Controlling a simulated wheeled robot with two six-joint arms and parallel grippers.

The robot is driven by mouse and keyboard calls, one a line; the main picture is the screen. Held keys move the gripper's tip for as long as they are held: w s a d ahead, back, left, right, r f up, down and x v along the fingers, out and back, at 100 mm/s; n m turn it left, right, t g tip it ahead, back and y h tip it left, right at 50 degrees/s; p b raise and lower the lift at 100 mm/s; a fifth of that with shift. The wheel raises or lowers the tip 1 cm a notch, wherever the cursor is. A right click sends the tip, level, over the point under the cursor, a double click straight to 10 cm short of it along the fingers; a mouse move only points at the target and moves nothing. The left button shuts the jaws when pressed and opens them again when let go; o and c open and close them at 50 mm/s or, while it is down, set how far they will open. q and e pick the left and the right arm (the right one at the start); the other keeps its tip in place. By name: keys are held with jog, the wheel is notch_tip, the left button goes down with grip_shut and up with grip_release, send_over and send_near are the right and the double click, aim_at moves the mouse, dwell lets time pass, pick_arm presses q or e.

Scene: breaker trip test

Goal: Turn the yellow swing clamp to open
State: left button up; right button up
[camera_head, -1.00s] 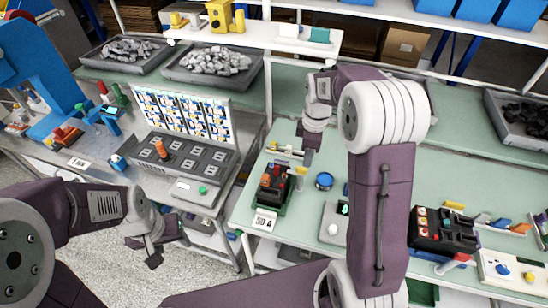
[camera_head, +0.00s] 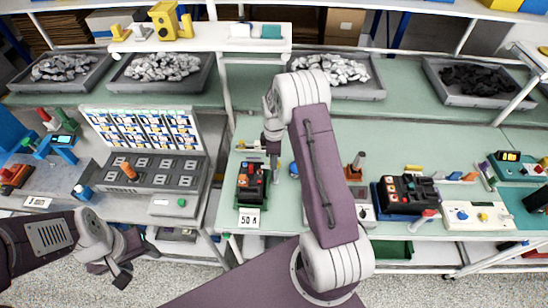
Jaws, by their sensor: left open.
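A dark breaker (camera_head: 253,180) with orange-red parts sits in a green fixture (camera_head: 240,203) on the right-hand bench, behind a "50 A" card (camera_head: 249,218). Small yellow pieces (camera_head: 243,144) show just behind the fixture; I cannot tell whether one is the swing clamp. My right gripper (camera_head: 273,165) points down at the right edge of the breaker, and its fingers are seen edge-on. I cannot tell whether it touches anything. My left gripper (camera_head: 124,266) is open and empty, low in front of the left bench.
A test panel (camera_head: 150,172) with an orange knob stands on the left bench. Trays of grey pieces (camera_head: 160,68) line the back. Right of my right arm are a black and red device (camera_head: 408,194) and a white box (camera_head: 476,215). A gap separates the benches.

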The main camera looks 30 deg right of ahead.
jog(key=shift+s+d+f, duration=0.25)
jog(key=shift+d+f, duration=0.05)
jog(key=shift+f, duration=0.1)
jog(key=shift+w+a, duration=0.1)
jog(key=shift+a, duration=0.2)
jog(key=c, duration=0.5)
jog(key=shift+w, duration=0.1)
grip_shut()
pick_arm(q)
jog(key=shift+s+r, duration=0.1)
